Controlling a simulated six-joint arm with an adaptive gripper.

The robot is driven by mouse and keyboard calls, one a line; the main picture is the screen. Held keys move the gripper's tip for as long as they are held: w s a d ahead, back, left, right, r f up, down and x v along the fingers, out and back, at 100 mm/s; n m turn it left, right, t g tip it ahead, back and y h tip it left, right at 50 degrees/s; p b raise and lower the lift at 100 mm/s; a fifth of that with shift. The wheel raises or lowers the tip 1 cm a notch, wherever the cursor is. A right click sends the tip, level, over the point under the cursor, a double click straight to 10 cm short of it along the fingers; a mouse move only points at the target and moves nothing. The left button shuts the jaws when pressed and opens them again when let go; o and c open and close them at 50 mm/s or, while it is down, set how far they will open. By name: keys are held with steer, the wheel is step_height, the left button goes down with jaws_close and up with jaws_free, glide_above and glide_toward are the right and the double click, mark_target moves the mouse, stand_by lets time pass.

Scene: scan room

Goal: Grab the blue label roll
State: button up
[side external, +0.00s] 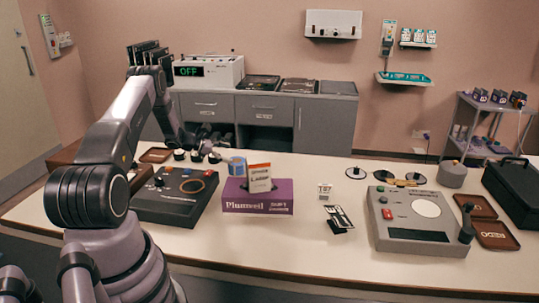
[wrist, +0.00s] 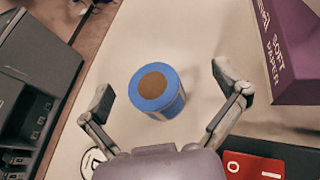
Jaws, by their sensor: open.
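The blue label roll (wrist: 157,92) stands upright on the pale table, with a blue rim and a brown round centre on top. My gripper (wrist: 164,88) is open, with one finger on each side of the roll in the wrist view. Neither finger visibly touches the roll. In the side view my gripper (side external: 197,143) is up and to the left of the roll, and its fingers are small there.
A purple box (side external: 257,204) stands close to the right of the roll. A dark console (side external: 170,209) lies to the left, with small round items behind it. A grey console (side external: 420,230) is farther right. Bare table (side external: 300,250) is free in front.

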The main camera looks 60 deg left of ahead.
mark_target(241, 165)
steer(key=f, duration=0.1)
steer(key=s+a+f+n, duration=0.1)
steer(key=a+f+n, duration=0.1)
steer(key=shift+s+a+f+t+y, duration=0.15)
steer(key=shift+s+f+t+y, duration=0.15)
steer(key=shift+f+t+y, duration=0.1)
steer(key=shift+w+f, duration=0.2)
steer(key=x, duration=0.7)
steer(key=shift+r, duration=0.1)
steer(key=c, duration=1.2)
steer(key=shift+a+r, duration=0.1)
